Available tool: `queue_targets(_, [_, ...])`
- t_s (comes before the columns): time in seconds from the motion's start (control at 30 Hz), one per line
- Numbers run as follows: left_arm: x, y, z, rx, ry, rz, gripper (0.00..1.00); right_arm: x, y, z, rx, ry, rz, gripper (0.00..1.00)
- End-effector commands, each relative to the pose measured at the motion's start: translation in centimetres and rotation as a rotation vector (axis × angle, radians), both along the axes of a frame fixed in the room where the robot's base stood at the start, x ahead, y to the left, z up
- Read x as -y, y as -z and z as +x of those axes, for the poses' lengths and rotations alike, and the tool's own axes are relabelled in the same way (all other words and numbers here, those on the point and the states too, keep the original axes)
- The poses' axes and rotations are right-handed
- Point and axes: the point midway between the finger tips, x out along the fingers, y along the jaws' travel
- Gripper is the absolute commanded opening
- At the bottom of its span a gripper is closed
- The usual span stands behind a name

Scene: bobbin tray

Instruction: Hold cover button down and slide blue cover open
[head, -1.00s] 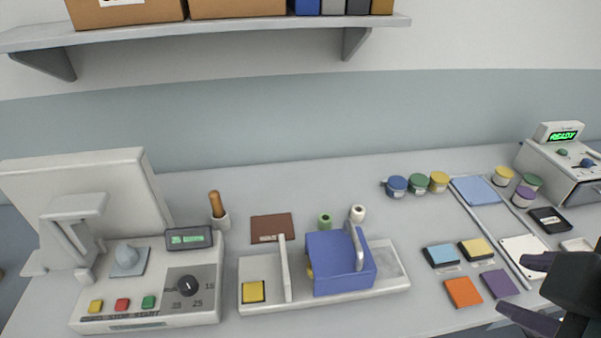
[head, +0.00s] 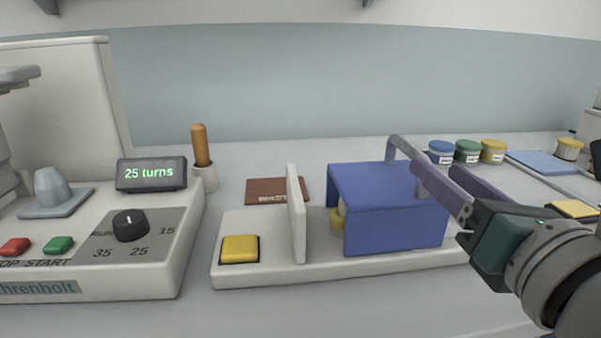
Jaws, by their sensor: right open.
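The blue cover (head: 395,215) sits on the right part of a pale tray base (head: 280,272) and has a grey arched handle (head: 405,149) on its right side. A yellow square button (head: 240,249), the cover button, is at the left end of the base, left of an upright pale plate (head: 296,215). Part of a yellowish bobbin (head: 337,218) shows at the cover's open left side. My right gripper (head: 440,180) is open at the cover's right side, its fingers close to the handle; I cannot tell whether they touch it. My left gripper is out of view.
A winding machine (head: 150,270) with a dial and a "25 turns" display (head: 151,173) stands at the left. Behind the base are a brown mat (head: 276,190) and a wooden-handled tool (head: 200,147) in a cup. Several lidded jars (head: 467,151) stand at the back right.

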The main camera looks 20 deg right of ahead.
Motion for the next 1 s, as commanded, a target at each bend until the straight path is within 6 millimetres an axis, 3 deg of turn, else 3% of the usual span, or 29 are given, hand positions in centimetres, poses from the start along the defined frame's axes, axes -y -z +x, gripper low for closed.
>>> queue_targets(0.17, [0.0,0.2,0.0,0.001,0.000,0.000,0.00,0.2,0.1,1.1,0.003,-0.007,-0.027,0.50])
queue_targets(0.6, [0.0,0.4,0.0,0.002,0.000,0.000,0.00,1.9,0.2,8.3,0.003,-0.005,-0.019,0.50])
queue_targets(0.8, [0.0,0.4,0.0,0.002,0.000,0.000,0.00,2.3,0.2,9.6,0.001,-0.005,-0.019,0.50])
queue_targets(1.0, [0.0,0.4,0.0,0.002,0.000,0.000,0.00,2.3,0.2,9.7,0.000,-0.005,-0.017,0.50])
